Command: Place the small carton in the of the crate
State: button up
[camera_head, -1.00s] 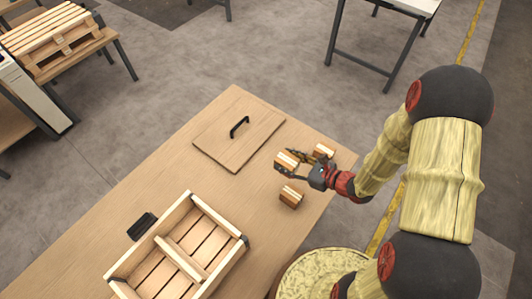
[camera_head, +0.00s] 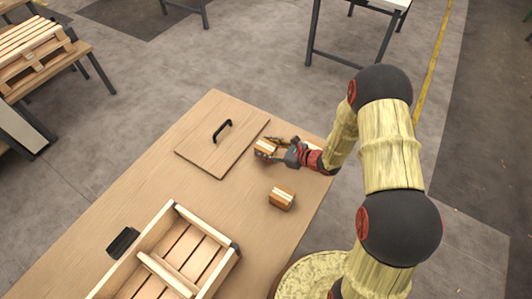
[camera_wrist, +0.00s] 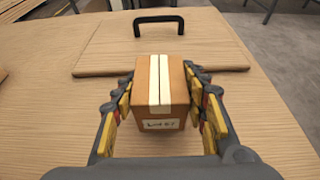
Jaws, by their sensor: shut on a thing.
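My gripper (camera_head: 274,151) is shut on a small brown carton (camera_head: 265,146) with white tape, near the right corner of the wooden board. In the wrist view the carton (camera_wrist: 160,98) sits upright between the two fingers, with a white label on its near face. I cannot tell exactly how far it is above the table. The wooden crate (camera_head: 205,229) stands at the table's near left, well apart from my gripper. It has a slatted floor and a divider, and its near part is cut off by the picture's edge.
A second small carton (camera_head: 281,199) stands on the table between my gripper and the crate. The flat wooden board (camera_head: 205,155) has a black handle (camera_head: 222,131). A black object (camera_head: 123,242) lies beside the crate. The table between board and crate is clear.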

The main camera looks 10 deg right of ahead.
notch_tip(320, 180, down, 2)
jog(key=shift+f, duration=0.1)
jog(key=shift+b, duration=0.3)
jog(key=shift+f, duration=0.1)
jog(key=o, duration=1.4)
jog(key=shift+s, duration=0.1)
